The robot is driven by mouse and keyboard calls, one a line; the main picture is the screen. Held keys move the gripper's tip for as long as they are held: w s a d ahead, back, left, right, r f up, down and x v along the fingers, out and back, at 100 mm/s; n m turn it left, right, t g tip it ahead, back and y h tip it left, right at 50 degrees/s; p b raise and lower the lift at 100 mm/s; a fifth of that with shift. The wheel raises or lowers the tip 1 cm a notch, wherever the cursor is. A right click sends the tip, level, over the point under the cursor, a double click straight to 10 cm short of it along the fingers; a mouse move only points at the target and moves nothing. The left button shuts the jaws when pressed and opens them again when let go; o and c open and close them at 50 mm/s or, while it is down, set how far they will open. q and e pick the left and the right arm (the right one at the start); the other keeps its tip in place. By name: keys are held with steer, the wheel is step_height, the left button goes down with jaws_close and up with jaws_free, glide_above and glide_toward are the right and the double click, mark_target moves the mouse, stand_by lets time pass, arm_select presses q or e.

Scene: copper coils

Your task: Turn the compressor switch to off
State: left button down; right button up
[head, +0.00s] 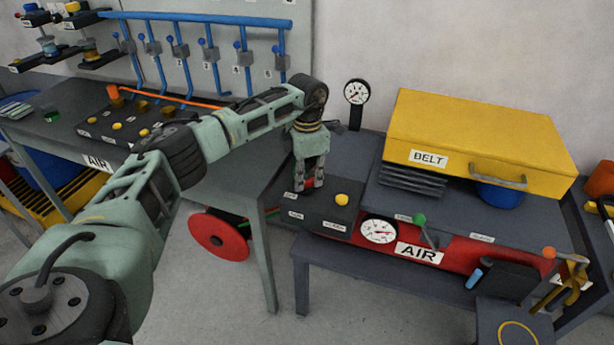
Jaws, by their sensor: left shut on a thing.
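A dark control box (328,212) with a yellow button (341,199) and small white labels stands on the left end of the grey bench with the red "AIR" front. My left gripper (309,185) points down onto the left part of this box, left of the yellow button. Its fingers are shut on the compressor switch, of which only a bit of red shows at the fingertips. The fingers hide most of the switch, so I cannot tell which way it is turned. The labels are too small to read. My right gripper is not in view.
A round gauge (379,230) and a green-knobbed lever (424,232) are on the bench front. A yellow "BELT" case (470,135) stands to the right. A black gauge (356,93) rises behind. A table with another panel (135,125) is left, below blue pipes (200,20).

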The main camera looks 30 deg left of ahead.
mark_target(307, 180)
arm_select(q)
steer(key=shift+r, duration=0.1)
steer(key=c, duration=1.8)
jaws_free()
steer(key=shift+o, duration=0.2)
step_height(307, 180, up, 12)
